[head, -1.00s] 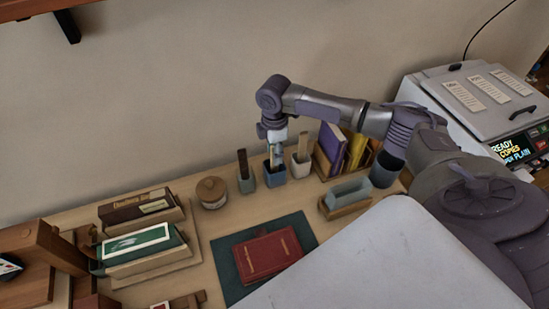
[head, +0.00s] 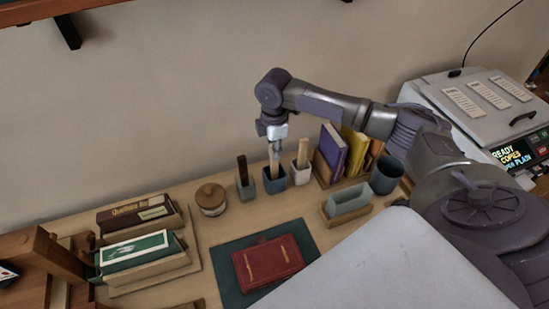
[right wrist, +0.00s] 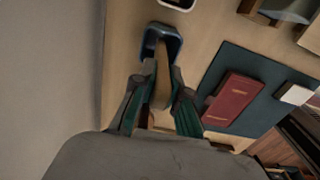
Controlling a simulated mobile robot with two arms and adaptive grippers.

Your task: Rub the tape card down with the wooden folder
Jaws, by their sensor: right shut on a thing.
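My right gripper (head: 275,155) points down over a small blue cup (head: 275,182) at the back of the desk. It is shut on a flat tan wooden stick, the wooden folder (head: 275,169), whose lower end is at the cup's mouth. In the right wrist view the fingers (right wrist: 160,98) pinch the folder (right wrist: 161,80) from both sides, with the blue cup (right wrist: 165,38) beyond. I cannot make out the tape card for certain. A small white piece (right wrist: 296,95) shows at the mat's edge in the wrist view. My left gripper is out of view.
A white cup (head: 300,176) with a tan stick and a dark cup (head: 246,188) with a brown stick flank the blue one. A red book (head: 268,262) lies on a dark green mat (head: 228,272). A lidded jar (head: 211,201) and book racks stand close by.

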